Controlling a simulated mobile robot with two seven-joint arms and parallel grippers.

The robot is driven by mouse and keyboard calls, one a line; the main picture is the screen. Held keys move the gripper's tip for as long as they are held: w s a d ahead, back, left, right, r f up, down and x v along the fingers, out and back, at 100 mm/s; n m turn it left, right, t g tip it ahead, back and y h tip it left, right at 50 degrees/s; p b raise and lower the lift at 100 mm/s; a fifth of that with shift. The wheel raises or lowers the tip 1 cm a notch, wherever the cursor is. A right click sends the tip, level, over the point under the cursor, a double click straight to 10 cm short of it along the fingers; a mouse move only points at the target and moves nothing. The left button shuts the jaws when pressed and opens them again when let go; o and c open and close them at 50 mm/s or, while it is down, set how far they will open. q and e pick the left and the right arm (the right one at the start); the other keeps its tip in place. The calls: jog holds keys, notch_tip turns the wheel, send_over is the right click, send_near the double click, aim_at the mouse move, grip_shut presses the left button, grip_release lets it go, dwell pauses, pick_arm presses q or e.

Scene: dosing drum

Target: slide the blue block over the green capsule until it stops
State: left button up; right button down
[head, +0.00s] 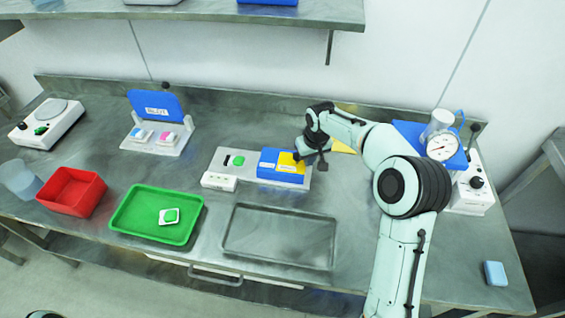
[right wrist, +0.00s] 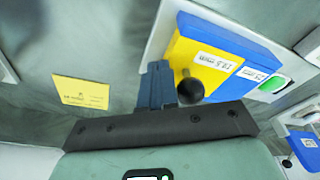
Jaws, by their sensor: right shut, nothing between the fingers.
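The blue block (head: 268,165), with a yellow part (head: 290,162) at its right end, sits on a pale plate (head: 250,153). In the right wrist view the block (right wrist: 232,45) carries white labels. The green capsule (head: 238,160) lies on the plate left of the block, with a small gap between them; the right wrist view shows it (right wrist: 273,84) beyond the block's far end. My right gripper (head: 309,160) is shut and empty at the block's yellow end; its dark fingers (right wrist: 158,85) are beside a black ball knob (right wrist: 190,89). Contact is unclear.
A green tray (head: 128,222), red bin (head: 72,190) and empty metal tray (head: 280,254) stand nearer the front. A yellow card (right wrist: 80,92) lies behind the gripper. A gauge device (head: 441,147) stands right.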

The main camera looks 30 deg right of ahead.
aim_at(296, 157)
dwell(0.6)
jog(key=shift+w+a+p, duration=0.6)
jog(key=shift+w+a, duration=0.7)
jog(key=shift+a, duration=0.2)
jog(key=shift+w+a+p, duration=0.75)
jog(key=shift+w+a, duration=0.85)
jog(key=shift+a, duration=0.3)
jog(key=shift+w+a+p, duration=0.55)
jog(key=shift+w+a, duration=0.5)
jog(key=shift+a, duration=0.15)
jog(key=shift+w+a+p, duration=0.55)
jog(key=shift+w+a, duration=0.45)
jog(key=shift+a, duration=0.2)
pick_arm(q)
jog(key=w+r, duration=0.6)
jog(key=shift+r+t, duration=0.2)
jog(key=shift+t, duration=0.2)
pick_arm(e)
jog(key=shift+s+d, duration=0.15)
